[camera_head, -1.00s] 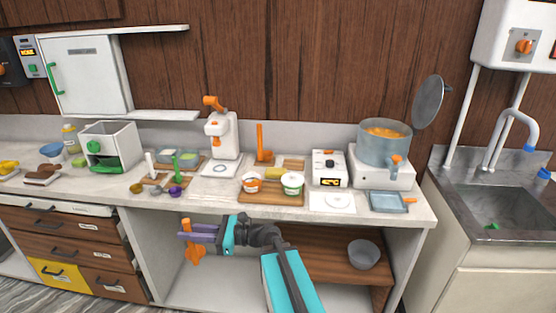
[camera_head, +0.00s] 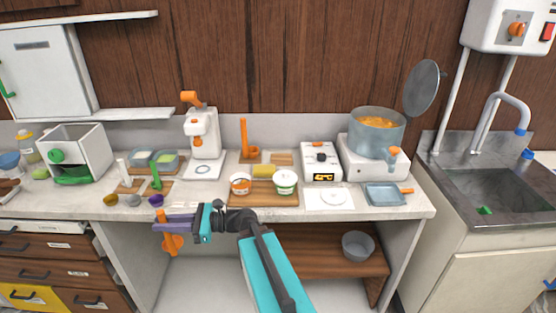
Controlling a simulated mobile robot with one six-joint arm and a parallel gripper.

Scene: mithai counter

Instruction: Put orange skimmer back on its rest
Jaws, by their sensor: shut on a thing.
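My gripper (camera_head: 176,223) is shut on the orange skimmer (camera_head: 171,245), in front of the counter's front edge. The skimmer hangs below the purple fingers, and its upper end shows just above them. An orange upright post (camera_head: 244,137) on a small wooden base stands at the back of the counter and may be the rest; I cannot tell for sure. My gripper is to the left of it, nearer to me and apart from it.
A wooden board with two tubs (camera_head: 285,183) lies at the counter's front. A pot (camera_head: 377,135) stands on a stove to the right. Small coloured scoops (camera_head: 133,200) lie at the left front. A grey bowl (camera_head: 358,245) sits on the shelf below.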

